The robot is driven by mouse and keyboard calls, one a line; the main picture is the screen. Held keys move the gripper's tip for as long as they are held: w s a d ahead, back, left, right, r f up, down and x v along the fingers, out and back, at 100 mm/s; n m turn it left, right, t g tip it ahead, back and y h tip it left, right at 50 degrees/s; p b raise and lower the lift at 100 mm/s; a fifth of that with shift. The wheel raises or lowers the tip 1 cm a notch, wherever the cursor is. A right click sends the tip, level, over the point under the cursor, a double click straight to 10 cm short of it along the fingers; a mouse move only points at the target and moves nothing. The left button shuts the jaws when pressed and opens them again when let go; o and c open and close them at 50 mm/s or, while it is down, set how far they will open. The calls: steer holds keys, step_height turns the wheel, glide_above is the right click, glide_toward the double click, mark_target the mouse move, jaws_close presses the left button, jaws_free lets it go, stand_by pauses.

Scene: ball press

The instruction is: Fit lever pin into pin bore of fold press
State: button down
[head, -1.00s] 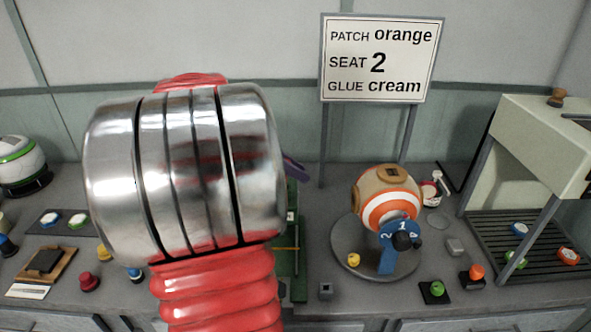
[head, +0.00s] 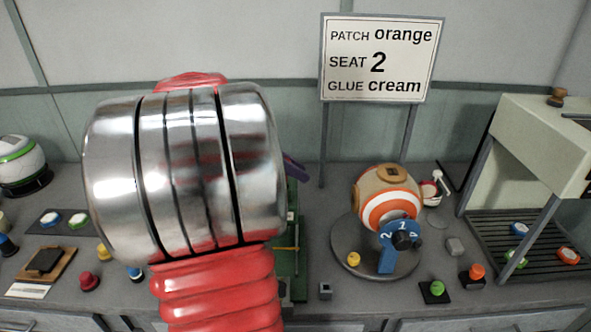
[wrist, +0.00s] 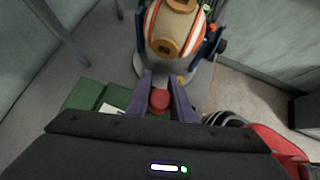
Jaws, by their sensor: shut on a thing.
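My gripper (wrist: 160,83) has purple fingers on either side of a round red piece (wrist: 160,100), which I take to be the lever pin's head. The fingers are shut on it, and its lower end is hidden. The green fold press (wrist: 84,96) lies just left of the fingers in the wrist view. In the head view my silver and red arm covers most of the press (head: 292,262), leaving only its right part showing. A purple finger (head: 295,168) shows above the press there. The pin bore cannot be made out, nor whether the pin touches the press.
An orange-striped ball (head: 375,208) sits on a round grey stand (head: 346,259) with a blue numbered bracket, right of the press. A pale machine with a slatted rack (head: 480,240) stands further right. Small coloured knobs lie along the bench. A sign (head: 350,90) stands behind.

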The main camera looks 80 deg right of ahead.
steer(key=shift+f, duration=2.2)
stand_by(0.4)
steer(key=c, duration=1.5)
jaws_free()
steer(key=v, duration=1.3)
steer(key=shift+w+a+r, duration=0.1)
steer(key=shift+w+r, duration=0.1)
steer(key=shift+w, duration=0.15)
